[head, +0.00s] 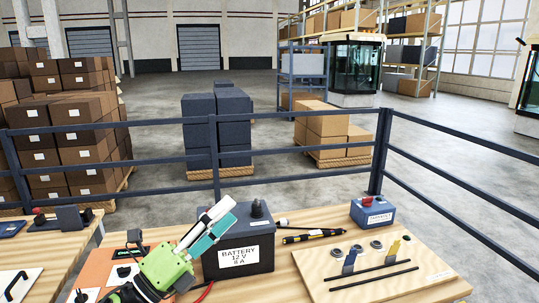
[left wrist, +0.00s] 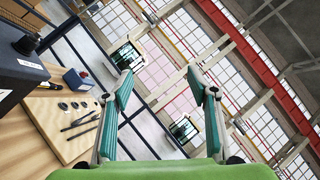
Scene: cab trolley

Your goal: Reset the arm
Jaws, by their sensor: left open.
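My left gripper (head: 229,211) reaches in from the bottom left in the head view, with a green body and white and teal fingers. Its fingers point up and to the right, in front of the dark battery (head: 245,240) labelled "BATTERY 12 V 8 A". In the left wrist view the two teal-padded fingers (left wrist: 160,82) stand apart with nothing between them, only the hall's windows and beams behind. My right gripper does not show.
A wooden board (head: 388,272) with rods and round fittings lies on the wooden bench. A blue box (head: 372,213) sits behind it, and a pen-like tool (head: 312,236) lies beside the battery. A dark railing (head: 300,118) runs behind the bench, with stacked cartons (head: 75,117) beyond.

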